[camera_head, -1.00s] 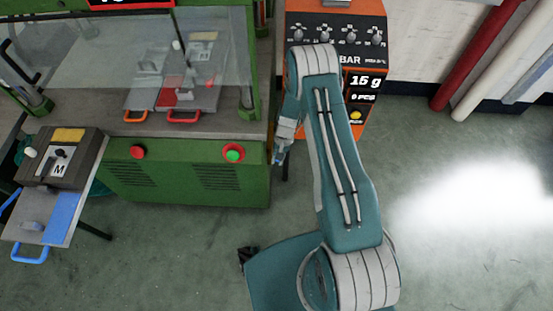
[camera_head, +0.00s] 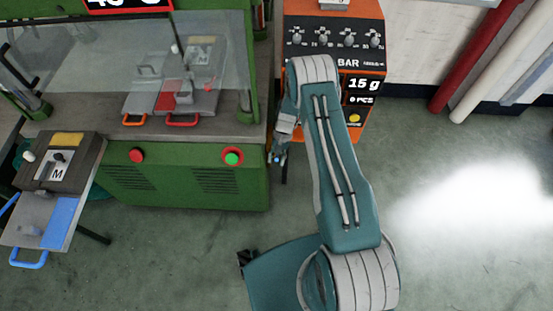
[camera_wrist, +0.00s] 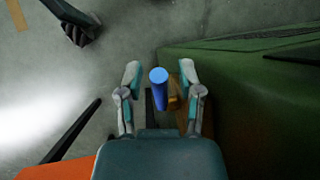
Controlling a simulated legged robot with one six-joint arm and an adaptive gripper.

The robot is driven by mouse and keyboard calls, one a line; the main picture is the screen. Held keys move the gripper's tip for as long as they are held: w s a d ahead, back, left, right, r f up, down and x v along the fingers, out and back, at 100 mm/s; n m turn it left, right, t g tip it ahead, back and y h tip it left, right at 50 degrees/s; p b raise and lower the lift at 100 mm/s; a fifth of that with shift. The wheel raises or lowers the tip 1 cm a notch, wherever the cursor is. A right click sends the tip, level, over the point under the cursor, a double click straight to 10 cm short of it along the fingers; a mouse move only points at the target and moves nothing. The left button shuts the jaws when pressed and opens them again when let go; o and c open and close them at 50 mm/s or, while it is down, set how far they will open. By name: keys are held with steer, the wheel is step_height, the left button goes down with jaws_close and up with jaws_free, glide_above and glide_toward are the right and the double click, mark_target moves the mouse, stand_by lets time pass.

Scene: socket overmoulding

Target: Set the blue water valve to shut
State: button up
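The blue water valve's handle (camera_wrist: 159,92) shows in the wrist view as a short blue bar with a rounded end, pointing toward the camera. A brass-coloured fitting (camera_wrist: 174,94) sits beside it on the right. My gripper (camera_wrist: 160,72) is open, with one finger on each side of the blue handle. Gaps show on both sides, so neither finger appears to touch it. In the head view my gripper (camera_head: 279,156) hangs by the right side of the green press, small and partly hidden by my arm. The valve's body is mostly hidden there.
The green press (camera_head: 190,180) is close on the left, its side filling the right of the wrist view. The orange dosing machine (camera_head: 360,70) stands behind my arm. A control box (camera_head: 60,160) and blue-handled tray are at far left. Open floor lies right.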

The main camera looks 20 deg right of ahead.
mark_target(276, 158)
steer(key=shift+r, duration=0.1)
step_height(276, 158, up, 10)
steer(key=shift+f, duration=0.15)
stand_by(0.5)
